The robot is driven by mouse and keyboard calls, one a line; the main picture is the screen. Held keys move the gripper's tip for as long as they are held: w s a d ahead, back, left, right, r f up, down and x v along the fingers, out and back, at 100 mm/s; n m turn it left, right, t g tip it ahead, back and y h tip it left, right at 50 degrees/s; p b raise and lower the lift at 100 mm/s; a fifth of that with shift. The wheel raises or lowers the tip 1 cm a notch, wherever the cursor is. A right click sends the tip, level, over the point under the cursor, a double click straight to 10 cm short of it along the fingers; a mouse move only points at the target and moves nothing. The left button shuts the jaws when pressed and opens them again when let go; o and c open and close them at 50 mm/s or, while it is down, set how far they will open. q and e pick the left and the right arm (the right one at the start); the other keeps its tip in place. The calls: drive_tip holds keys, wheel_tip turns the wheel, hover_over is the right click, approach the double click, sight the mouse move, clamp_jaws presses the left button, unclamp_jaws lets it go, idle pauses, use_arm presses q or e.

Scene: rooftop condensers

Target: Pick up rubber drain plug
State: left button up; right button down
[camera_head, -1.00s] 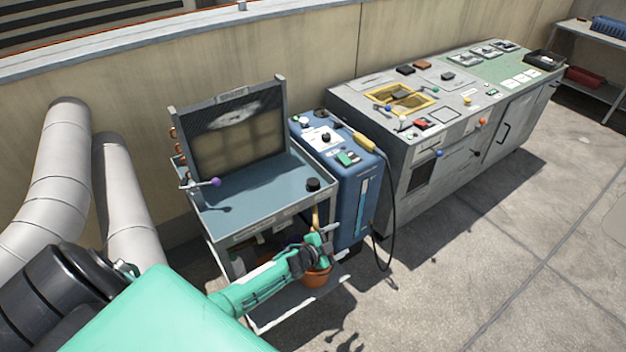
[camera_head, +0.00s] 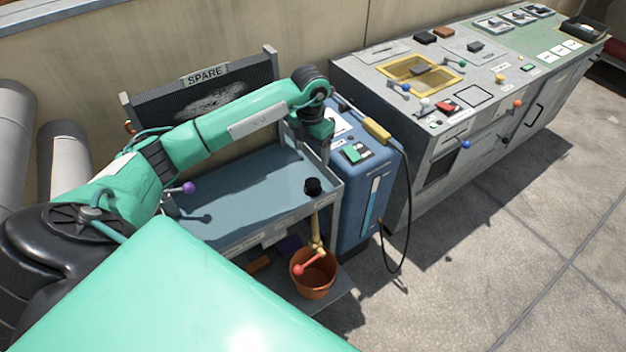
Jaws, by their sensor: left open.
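The rubber drain plug (camera_head: 313,187) looks to be the small black round piece at the front right corner of the blue-grey tray (camera_head: 240,186) on the cart. My left arm reaches across the tray from the left. My left gripper (camera_head: 310,150) points down over the tray's right end, just behind the plug and apart from it in the picture. It is open, with nothing seen between its fingers. The wrist partly covers the fingers. My right gripper is not in view.
A blue machine (camera_head: 362,190) with a yellow-handled tool and black hose stands right of the cart. An orange bucket (camera_head: 314,278) sits on the lower shelf. A purple-knobbed lever (camera_head: 188,188) is at the tray's left. A finned panel marked SPARE (camera_head: 205,75) stands behind.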

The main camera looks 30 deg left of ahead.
use_arm(q)
hover_over(314, 181)
drive_tip(key=f, duration=0.8)
drive_tip(key=shift+s+a+f, duration=0.15)
drive_tip(key=shift+s+a, duration=0.15)
drive_tip(key=f, duration=0.3)
drive_tip(key=f+p, duration=0.1)
drive_tip(key=shift+w+d+f, duration=0.15)
drive_tip(key=shift+w+d, duration=0.1)
drive_tip(key=shift+d, duration=0.1)
drive_tip(key=shift+f, duration=0.4)
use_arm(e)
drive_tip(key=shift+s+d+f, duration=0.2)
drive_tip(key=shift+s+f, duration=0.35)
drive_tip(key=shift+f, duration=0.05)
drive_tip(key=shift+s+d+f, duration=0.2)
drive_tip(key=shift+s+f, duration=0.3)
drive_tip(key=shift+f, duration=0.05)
use_arm(q)
drive_tip(key=c, duration=1.1)
